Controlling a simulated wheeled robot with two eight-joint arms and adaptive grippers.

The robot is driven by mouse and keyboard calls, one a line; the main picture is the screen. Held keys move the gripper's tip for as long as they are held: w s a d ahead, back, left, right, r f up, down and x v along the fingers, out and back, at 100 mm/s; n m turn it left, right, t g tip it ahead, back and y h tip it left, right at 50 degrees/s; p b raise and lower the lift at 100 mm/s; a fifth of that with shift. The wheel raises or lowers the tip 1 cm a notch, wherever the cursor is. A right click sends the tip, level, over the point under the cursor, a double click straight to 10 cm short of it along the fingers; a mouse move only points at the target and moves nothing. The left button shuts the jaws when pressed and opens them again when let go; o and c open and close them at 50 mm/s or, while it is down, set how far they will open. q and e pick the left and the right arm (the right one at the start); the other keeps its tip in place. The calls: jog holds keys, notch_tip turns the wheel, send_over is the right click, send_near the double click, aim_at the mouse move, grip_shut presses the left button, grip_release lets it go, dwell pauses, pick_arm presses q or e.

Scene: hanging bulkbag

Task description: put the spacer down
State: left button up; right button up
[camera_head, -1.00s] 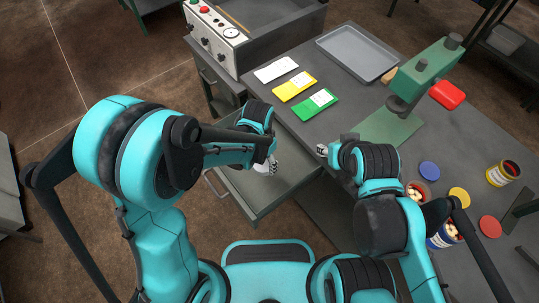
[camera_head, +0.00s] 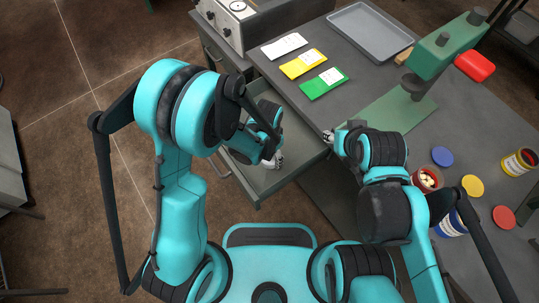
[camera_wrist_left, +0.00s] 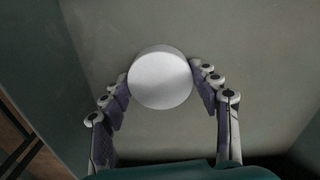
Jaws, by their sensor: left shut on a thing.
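The spacer (camera_wrist_left: 160,80) is a pale grey round piece, seen end-on in the left wrist view. My left gripper (camera_wrist_left: 161,92) is shut on it, with fingers at its left and right sides. In the head view my left gripper (camera_head: 274,161) is over the inside of the open drawer (camera_head: 262,197), and the spacer is hidden there by the gripper and arm. Whether the spacer touches the drawer floor cannot be told. My right gripper (camera_head: 329,137) is by the bench's front edge; its finger opening is too small to tell.
On the bench (camera_head: 470,120) lie white (camera_head: 284,46), yellow (camera_head: 303,64) and green (camera_head: 324,83) cards, a grey tray (camera_head: 370,32) and a green press (camera_head: 440,55). Open jars and coloured lids are at the right. Drawer walls surround my left gripper; the drawer floor around it looks bare.

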aim_at(269, 156)
pick_arm(q)
jog(key=shift+f, duration=0.25)
jog(key=o, duration=1.4)
jog(key=shift+r, duration=0.1)
jog(key=shift+r, duration=0.25)
notch_tip(269, 156, up, 12)
jog(key=p, duration=0.5)
jog(key=shift+w+a, duration=0.1)
jog(key=shift+a, duration=0.05)
